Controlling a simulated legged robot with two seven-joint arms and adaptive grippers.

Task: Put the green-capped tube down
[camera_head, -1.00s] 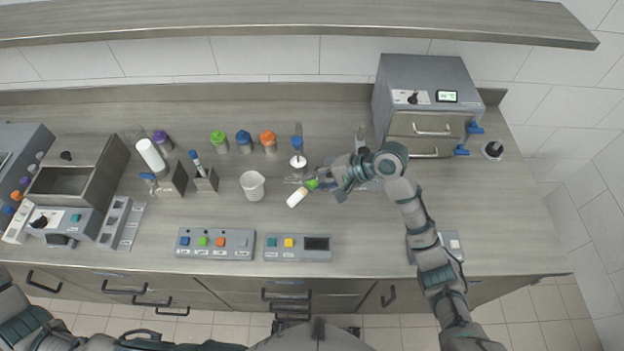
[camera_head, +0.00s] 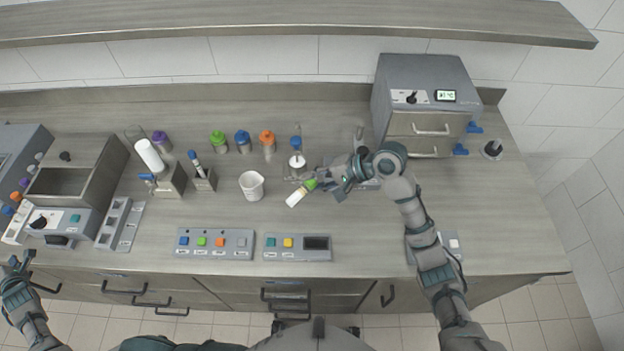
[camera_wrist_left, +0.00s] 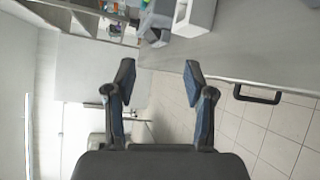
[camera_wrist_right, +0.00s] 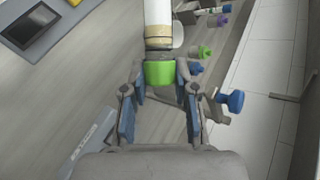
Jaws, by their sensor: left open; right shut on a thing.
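The green-capped tube (camera_head: 297,196) has a pale body and a green cap, and lies tilted in the head view with its cap end toward my right gripper (camera_head: 326,183). In the right wrist view the green cap (camera_wrist_right: 160,73) sits between the fingertips of my right gripper (camera_wrist_right: 160,88), which is shut on it. The pale tube body (camera_wrist_right: 158,22) points away from the gripper. My left gripper (camera_head: 16,264) is low at the far left, in front of the counter edge; the left wrist view shows its fingers (camera_wrist_left: 160,82) apart and empty. Whether the tube touches the counter is unclear.
A white beaker (camera_head: 252,186) stands left of the tube. Button panels (camera_head: 215,243) and (camera_head: 298,247) lie in front. Green, blue and orange-capped jars (camera_head: 243,143) stand behind. A grey drawer unit (camera_head: 425,100) is at back right. Bare counter lies between tube and panels.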

